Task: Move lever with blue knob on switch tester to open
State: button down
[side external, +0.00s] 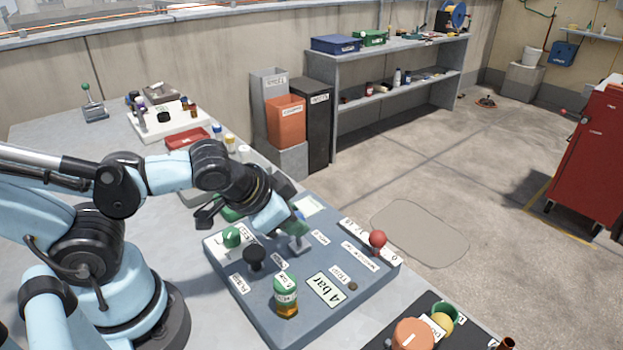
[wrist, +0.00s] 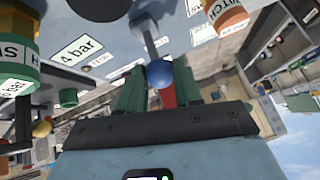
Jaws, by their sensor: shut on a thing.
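The switch tester (side external: 322,262) is a blue-grey panel on the bench in the side view. In the wrist view the blue knob (wrist: 160,73) sits at the lever's end, between the green fingers of my gripper (wrist: 160,92). My gripper (side external: 293,213) is shut on the knob above the panel in the side view, where the fingers and wrist hide the knob. The lever's open and closed markings are too small to read.
A dark tray with cups (side external: 413,334) lies at the front right.

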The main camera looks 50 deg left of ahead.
jog(key=shift+s, duration=0.1)
dwell(0.5)
jog(key=c, duration=0.8)
grip_release()
jog(key=shift+w+r+g, duration=0.1)
jog(key=shift+w+g, duration=1.3)
jog(key=shift+g, duration=0.4)
jog(key=shift+w+f+g, duration=0.2)
jog(key=shift+w+g, duration=0.45)
jog(key=shift+g, duration=0.3)
jog(key=shift+w+f+g, duration=0.15)
jog(key=shift+w+g, duration=0.5)
jog(key=shift+g, duration=0.3)
jog(key=r, duration=0.8)
jog(key=d+r, duration=0.1)
jog(key=r, duration=0.3)
jog(key=shift+s, duration=0.15)
jog(key=shift+a, duration=0.15)
